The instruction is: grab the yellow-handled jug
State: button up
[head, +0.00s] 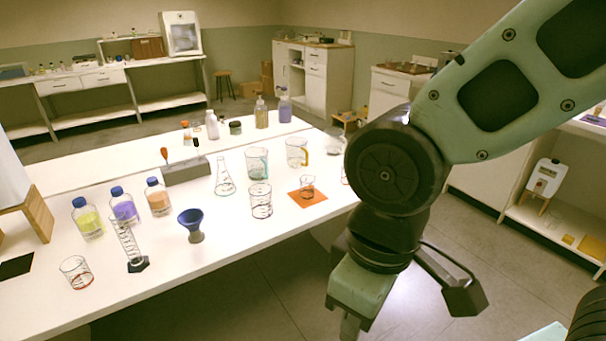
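The yellow-handled jug (294,151) is clear and stands upright near the far side of the white table, with its yellow handle on the right. A similar clear jug with a teal handle (256,163) stands just to its left and nearer. My gripper (350,328) hangs off the table's right front side, over the floor, pointing down. It is well apart from the jug. Its fingertips are at the bottom of the picture and overlap each other in this view, so I cannot tell whether it is open or shut.
On the white table (245,262), a conical flask (224,182), a beaker (261,203) and a small beaker on an orange mat (313,198) stand in front of the jugs. A blue funnel (191,220) and several blue-capped bottles are further left.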

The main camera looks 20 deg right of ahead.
aim_at(297, 153)
jog(key=i+j+u, duration=0.2)
jog(key=i, duration=0.65)
jog(key=i+j+u, duration=0.2)
jog(key=i, duration=0.6)
jog(key=l, duration=0.1)
